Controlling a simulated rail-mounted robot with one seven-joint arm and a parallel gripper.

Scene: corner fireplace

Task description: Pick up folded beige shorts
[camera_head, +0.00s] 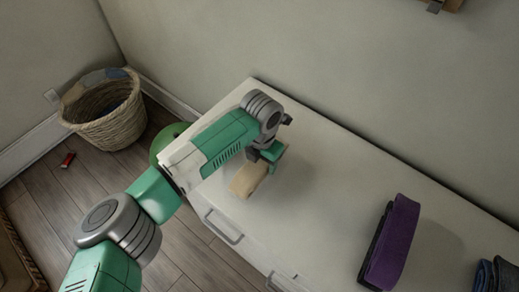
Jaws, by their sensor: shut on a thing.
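The folded beige shorts (248,179) are at the left end of the white cabinet top, near its front edge. My gripper (266,160) is at their upper right end, reaching down from my green and grey arm. It is shut on the shorts. The fingertips are mostly hidden by the wrist and the cloth. I cannot tell whether the shorts touch the cabinet top or hang just above it.
The white cabinet (330,200) has front drawer handles. A folded purple cloth (396,240) and dark folded clothes (497,275) lie to the right. A wicker basket (105,118), a round green object (166,140) and a small red object (67,160) are on the floor left.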

